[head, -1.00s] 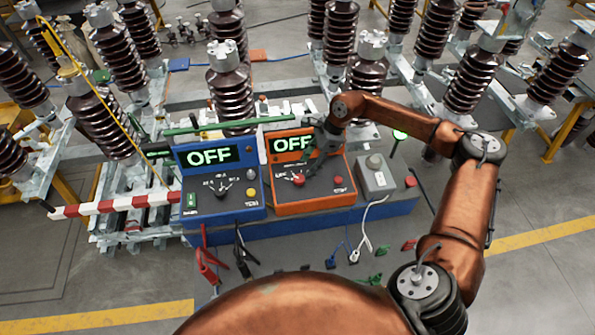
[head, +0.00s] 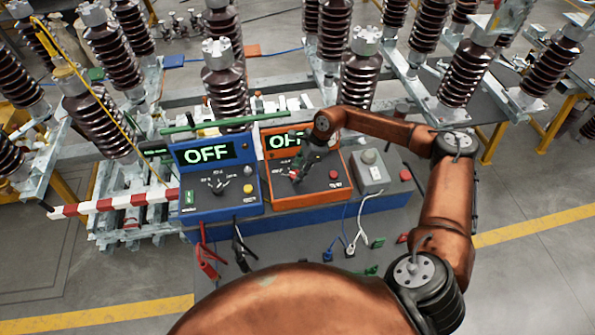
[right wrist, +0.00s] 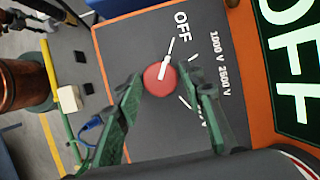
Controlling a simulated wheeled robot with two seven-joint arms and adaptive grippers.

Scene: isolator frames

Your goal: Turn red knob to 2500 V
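The orange test box (head: 312,199) reads OFF on its screen; my right gripper partly covers that screen in the head view. Its red knob (right wrist: 160,78) fills the middle of the right wrist view, with its white pointer line toward the OFF mark. The 1000 V and 2500 V labels (right wrist: 221,65) are printed to the right of the knob there. My right gripper (right wrist: 164,84) is open, its two green-grey fingers on either side of the knob with gaps visible. In the head view the gripper (head: 300,171) is low over the panel and mostly hides the knob. My left gripper is not in view.
A blue box (head: 217,199) with its own OFF screen stands to the left. A grey box (head: 370,174) with a button stands to the right. A red button (head: 334,174) is on the orange panel. Clips and cables (head: 350,245) lie in front.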

